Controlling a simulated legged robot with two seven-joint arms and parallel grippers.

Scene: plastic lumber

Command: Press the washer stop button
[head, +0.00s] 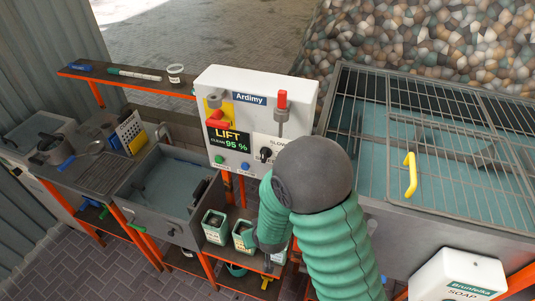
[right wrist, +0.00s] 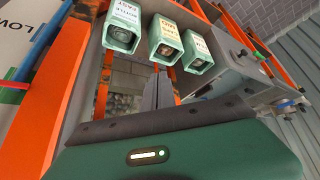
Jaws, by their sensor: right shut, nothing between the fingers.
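The washer's white control box (head: 257,85), labelled Ardimy, stands in the middle of the head view. Its display (head: 231,141) reads LIFT, CLEAN 95 %. A green button (head: 219,159) and a blue button (head: 245,166) sit below the display, with a black knob (head: 265,154) to their right. My right arm covers the box's lower right corner, so any button there is hidden; I cannot read which button is stop. My right gripper (right wrist: 157,88) is shut and empty, below the box near the green containers. My left gripper is not in view.
Green containers (head: 215,226) stand on an orange-framed shelf under the box; they also show in the right wrist view (right wrist: 122,28). A sink basin (head: 165,190) is at left. A wire-grid washer tub (head: 450,130) with a yellow handle (head: 410,174) is at right, near a white soap box (head: 455,277).

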